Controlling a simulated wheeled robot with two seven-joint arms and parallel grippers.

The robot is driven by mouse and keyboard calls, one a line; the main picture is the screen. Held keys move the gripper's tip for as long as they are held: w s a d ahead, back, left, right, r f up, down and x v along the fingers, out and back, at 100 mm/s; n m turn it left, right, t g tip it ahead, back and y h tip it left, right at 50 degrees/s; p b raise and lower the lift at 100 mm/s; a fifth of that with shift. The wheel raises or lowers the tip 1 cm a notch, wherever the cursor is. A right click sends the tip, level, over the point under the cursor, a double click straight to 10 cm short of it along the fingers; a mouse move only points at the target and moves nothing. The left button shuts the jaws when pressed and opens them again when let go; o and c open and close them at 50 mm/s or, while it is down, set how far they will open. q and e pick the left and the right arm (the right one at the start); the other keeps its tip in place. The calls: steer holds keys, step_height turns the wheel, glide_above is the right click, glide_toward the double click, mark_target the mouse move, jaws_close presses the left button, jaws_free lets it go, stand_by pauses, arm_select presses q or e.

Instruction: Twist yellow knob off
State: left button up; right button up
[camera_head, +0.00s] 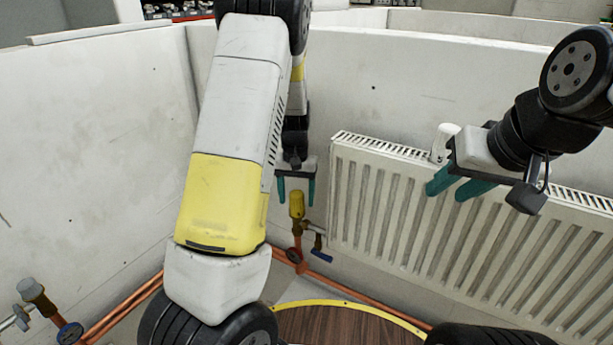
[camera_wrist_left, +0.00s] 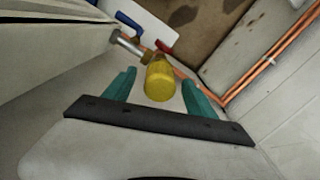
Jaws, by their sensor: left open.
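The yellow knob (camera_head: 297,204) sits upright on a brass valve at the lower left corner of the radiator. It also shows in the left wrist view (camera_wrist_left: 159,80), between the two teal fingers. My left gripper (camera_head: 296,190) is open, with its fingertips pointing down just above the knob in the head view. The fingers stand apart on either side of the knob, and I see no contact. My right gripper (camera_head: 452,188) is in front of the radiator's upper edge, its two teal fingers apart and nothing visible between them.
The white radiator (camera_head: 430,215) stands along the wall, right of the valve. A blue-handled valve (camera_head: 321,255) and copper pipes (camera_head: 345,290) are below the knob. A round wooden platform with a yellow rim (camera_head: 375,312) lies in front. White walls enclose the bay.

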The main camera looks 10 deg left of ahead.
arm_select(q)
steer(key=shift+f, duration=1.25)
jaws_close()
steer(key=shift+f, duration=0.15)
steer(key=n, duration=0.5)
steer(key=shift+r, duration=0.25)
